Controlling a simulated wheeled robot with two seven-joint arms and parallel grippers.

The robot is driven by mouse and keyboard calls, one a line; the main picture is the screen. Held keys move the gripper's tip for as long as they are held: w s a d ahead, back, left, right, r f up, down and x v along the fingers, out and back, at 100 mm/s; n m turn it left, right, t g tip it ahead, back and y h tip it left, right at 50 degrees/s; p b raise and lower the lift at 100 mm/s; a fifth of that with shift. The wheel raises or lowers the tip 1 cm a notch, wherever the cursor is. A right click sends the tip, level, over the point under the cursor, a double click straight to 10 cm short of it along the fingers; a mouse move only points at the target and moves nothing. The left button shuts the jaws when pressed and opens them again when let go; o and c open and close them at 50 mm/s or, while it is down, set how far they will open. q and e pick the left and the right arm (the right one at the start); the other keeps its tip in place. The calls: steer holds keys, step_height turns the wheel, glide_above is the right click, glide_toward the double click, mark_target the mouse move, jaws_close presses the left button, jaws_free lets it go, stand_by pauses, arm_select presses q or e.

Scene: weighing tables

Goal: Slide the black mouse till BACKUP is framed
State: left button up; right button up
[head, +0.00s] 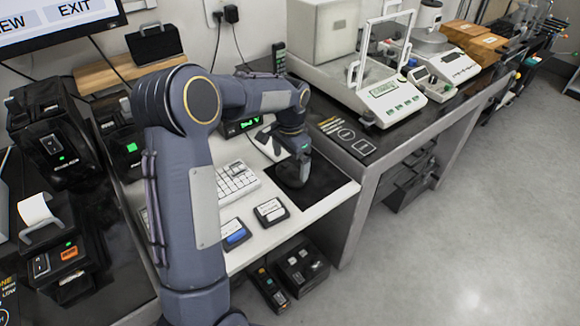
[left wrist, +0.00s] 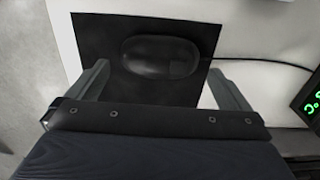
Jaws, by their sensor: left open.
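The black mouse (left wrist: 160,57) lies on a black mat (left wrist: 95,35) in the left wrist view. My left gripper (left wrist: 158,72) is open, with one finger on each side of the mouse's near part and the jaws apart from it. In the head view my left gripper (head: 293,168) hangs over the mat (head: 328,180), and the mouse is hard to pick out there. The monitor (head: 60,20) at the top left shows "EXIT" and part of another label ending in "EW". BACKUP and any frame around it are not visible. My right gripper is not in view.
A white keyboard (head: 236,182) lies left of the mat, and a card-like device (head: 271,212) lies in front. A small display with green digits (head: 240,126) stands behind, with a cable near it. A balance (head: 390,95) stands on the table to the right.

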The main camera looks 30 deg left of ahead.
mark_target(290, 170)
arm_select(q)
steer(key=shift+r, duration=2.05)
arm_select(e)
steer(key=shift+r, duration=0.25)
arm_select(q)
steer(key=shift+s+r+p, duration=0.15)
steer(key=shift+r+p, duration=0.1)
steer(key=shift+p, duration=0.05)
steer(key=s+d+r+n+t+h+p, duration=0.1)
steer(key=s+d+r+n+p, duration=0.15)
steer(key=s+r, duration=0.45)
steer(key=s+d+r+n+t+h+p, duration=0.1)
steer(key=s+d+r+t+p, duration=0.15)
steer(key=s+r, duration=0.5)
steer(key=s+d+n+t+h+p, duration=0.1)
steer(key=s+d, duration=0.5)
steer(key=s, duration=0.7)
steer(key=n+t+p, duration=0.1)
steer(key=n+p, duration=0.1)
steer(key=p, duration=0.1)
steer(key=shift+s+d+h+p, duration=0.2)
steer(key=shift+s+h+p, duration=0.15)
steer(key=shift+h+p, duration=0.05)
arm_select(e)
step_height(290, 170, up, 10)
arm_select(q)
steer(key=shift+c, duration=0.3)
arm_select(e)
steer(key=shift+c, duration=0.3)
